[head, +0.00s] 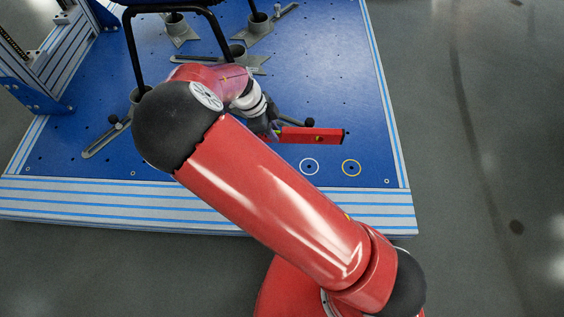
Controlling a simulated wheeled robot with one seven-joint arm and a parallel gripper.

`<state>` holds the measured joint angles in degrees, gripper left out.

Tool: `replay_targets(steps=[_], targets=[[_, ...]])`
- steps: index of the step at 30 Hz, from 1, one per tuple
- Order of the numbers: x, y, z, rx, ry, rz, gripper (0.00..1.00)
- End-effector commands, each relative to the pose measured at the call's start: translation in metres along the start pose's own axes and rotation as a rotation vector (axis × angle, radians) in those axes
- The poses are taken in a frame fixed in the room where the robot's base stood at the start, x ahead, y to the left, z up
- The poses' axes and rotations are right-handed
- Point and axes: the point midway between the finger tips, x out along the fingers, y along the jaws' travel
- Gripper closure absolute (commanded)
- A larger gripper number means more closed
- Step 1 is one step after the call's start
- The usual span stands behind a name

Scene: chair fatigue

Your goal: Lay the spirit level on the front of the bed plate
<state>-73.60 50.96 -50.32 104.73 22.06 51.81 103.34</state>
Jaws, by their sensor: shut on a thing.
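The spirit level (318,135) is a short red bar with a small yellow vial near its middle. It shows in the head view, over the front right part of the blue bed plate (364,125). My gripper (275,132) is shut on the level's left end, and its fingers are mostly hidden behind my arm. The level lies roughly crosswise in the picture. I cannot tell whether it touches the plate or hangs above it.
The plate's right side is clear.

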Motion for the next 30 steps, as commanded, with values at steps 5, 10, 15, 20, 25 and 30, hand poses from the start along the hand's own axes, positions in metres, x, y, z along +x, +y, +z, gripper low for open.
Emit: replay_targets(steps=[5, 10, 15, 20, 25, 30], targets=[[0.048, 0.0, 0.018, -0.001, 0.004, 0.003, 1.0], [0.089, 0.0, 0.034, -0.001, 0.003, 0.003, 1.0], [0.118, 0.0, 0.047, 0.0, 0.002, 0.001, 1.0], [0.128, 0.0, 0.052, -0.002, 0.0, 0.0, 1.0], [0.144, 0.0, 0.058, -0.002, 0.001, 0.001, 1.0], [0.166, 0.0, 0.067, -0.002, 0.001, 0.001, 1.0]])
